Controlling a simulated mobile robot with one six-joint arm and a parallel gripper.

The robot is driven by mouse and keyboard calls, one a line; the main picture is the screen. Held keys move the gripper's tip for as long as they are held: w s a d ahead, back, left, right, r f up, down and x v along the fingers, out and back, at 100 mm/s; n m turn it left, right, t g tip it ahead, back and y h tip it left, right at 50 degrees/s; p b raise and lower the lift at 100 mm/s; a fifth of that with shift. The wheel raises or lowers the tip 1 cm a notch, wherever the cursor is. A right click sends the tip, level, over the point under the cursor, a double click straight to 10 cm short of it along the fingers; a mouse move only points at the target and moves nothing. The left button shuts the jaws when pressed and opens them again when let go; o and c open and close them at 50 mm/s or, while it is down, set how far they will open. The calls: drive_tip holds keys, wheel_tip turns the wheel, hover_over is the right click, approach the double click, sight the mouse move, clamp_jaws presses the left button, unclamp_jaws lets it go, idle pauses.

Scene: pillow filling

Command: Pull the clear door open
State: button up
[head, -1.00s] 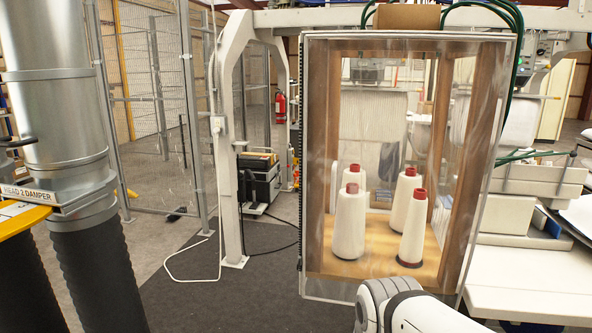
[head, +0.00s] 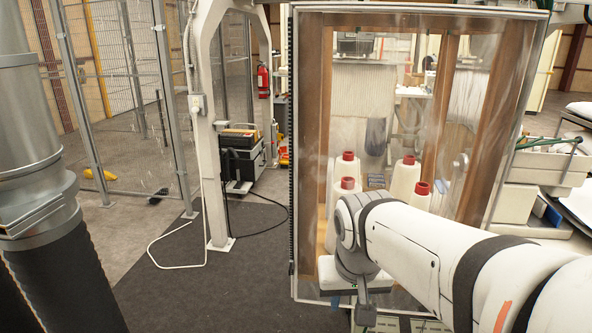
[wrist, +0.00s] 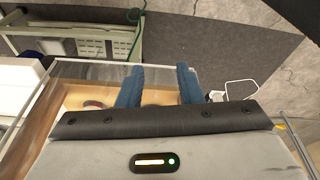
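The clear door (head: 400,130) is a see-through panel in a pale metal frame on a wooden cabinet. It looks shut, with a dark hinge-like strip along its left edge. A faint round fitting (head: 461,165) shows near its right side. My arm crosses in front of its lower right part, and my wrist is before its lower left. My gripper (wrist: 158,72) has two blue fingers standing apart with nothing visible between them. In the wrist view, part of the clear panel and wood lies beyond the fingers. I cannot tell whether they touch the door.
Several white thread cones with red tops (head: 346,168) stand behind the panel, partly hidden by my arm. A white post (head: 212,130) and a loose white cable (head: 165,263) are left of the cabinet. A large metal duct (head: 35,150) stands at far left. A white worktable is at right.

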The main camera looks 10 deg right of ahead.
sight(329, 177)
drive_tip(key=w+r+m+p, duration=0.1)
drive_tip(key=w+r+p, duration=0.1)
drive_tip(key=w+r, duration=0.2)
drive_tip(key=w+a+r+m+h+p, duration=0.1)
drive_tip(key=w+r+m+p, duration=0.1)
drive_tip(key=w+r, duration=0.3)
drive_tip(key=w+r+m+t+p, duration=0.1)
drive_tip(key=w+r+p, duration=0.3)
drive_tip(key=r, duration=0.7)
drive_tip(key=shift+w+a+r+m+h, duration=0.15)
drive_tip(key=shift+w+r+m+h, duration=0.2)
drive_tip(key=shift+w, duration=0.3)
drive_tip(key=p+x, duration=0.1)
drive_tip(key=x, duration=0.6)
clamp_jaws()
